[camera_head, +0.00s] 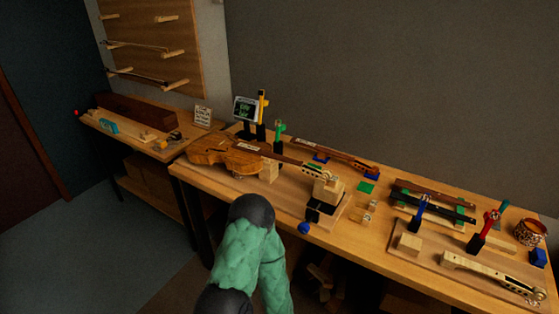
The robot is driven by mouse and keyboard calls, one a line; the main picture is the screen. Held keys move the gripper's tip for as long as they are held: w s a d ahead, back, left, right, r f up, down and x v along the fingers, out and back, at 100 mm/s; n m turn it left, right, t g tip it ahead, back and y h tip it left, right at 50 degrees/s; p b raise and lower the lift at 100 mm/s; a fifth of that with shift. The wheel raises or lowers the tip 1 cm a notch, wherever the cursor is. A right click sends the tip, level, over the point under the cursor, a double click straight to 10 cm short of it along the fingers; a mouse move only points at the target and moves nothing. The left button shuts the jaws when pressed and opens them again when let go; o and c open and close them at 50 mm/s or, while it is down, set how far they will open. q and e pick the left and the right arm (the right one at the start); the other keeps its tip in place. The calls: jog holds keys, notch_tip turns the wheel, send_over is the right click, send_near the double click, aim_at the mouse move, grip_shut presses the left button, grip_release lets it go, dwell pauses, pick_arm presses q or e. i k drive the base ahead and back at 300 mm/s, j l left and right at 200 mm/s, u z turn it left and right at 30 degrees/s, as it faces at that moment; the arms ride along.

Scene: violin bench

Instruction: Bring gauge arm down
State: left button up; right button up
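A violin (228,155) lies on a board on the bench, its neck pointing right to a wooden block (328,188). Behind the violin stands a small dark screen (245,109) with green text. Next to the screen is an upright yellow-and-black post (262,106), which may be the gauge arm; I cannot tell for sure. A green-topped clamp-like piece (279,132) stands to its right. A black lever with a blue knob (304,228) sticks out at the bench's front edge. One green arm of mine rises at the bottom centre, before the bench. Neither gripper shows.
At the right, a board holds blue-, red- and green-handled upright tools (421,205) and a violin neck (490,272). A patterned pot (530,232) stands behind. A side table (140,150) at the left holds a long brown case (138,117). Small blocks lie mid-bench.

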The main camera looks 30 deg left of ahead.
aim_at(263, 103)
jog(key=u, duration=1.3)
